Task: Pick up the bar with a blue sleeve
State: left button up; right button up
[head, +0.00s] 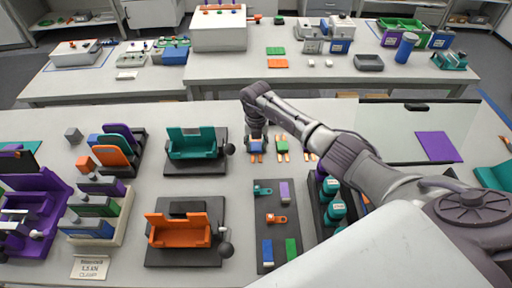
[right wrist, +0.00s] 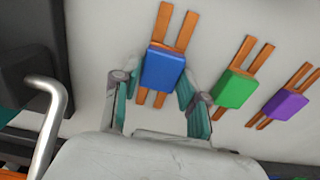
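The bar with a blue sleeve (right wrist: 164,69) lies on the white table in the right wrist view, its copper strips sticking out at both ends. In the head view its blue sleeve (head: 256,146) shows just below my right gripper (head: 256,137), which partly hides it. In the right wrist view my right gripper (right wrist: 159,88) is open, its fingers apart on either side of the near end of the blue sleeve. I cannot tell whether either finger touches it. My left gripper is not in view.
A bar with a green sleeve (right wrist: 235,88) and one with a purple sleeve (right wrist: 286,104) lie to the right. A teal fixture (head: 192,143) on a dark base stands left of my gripper. A dark tray (head: 262,217) with small parts lies nearer.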

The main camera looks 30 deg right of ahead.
grip_shut()
jog(key=shift+r, duration=0.1)
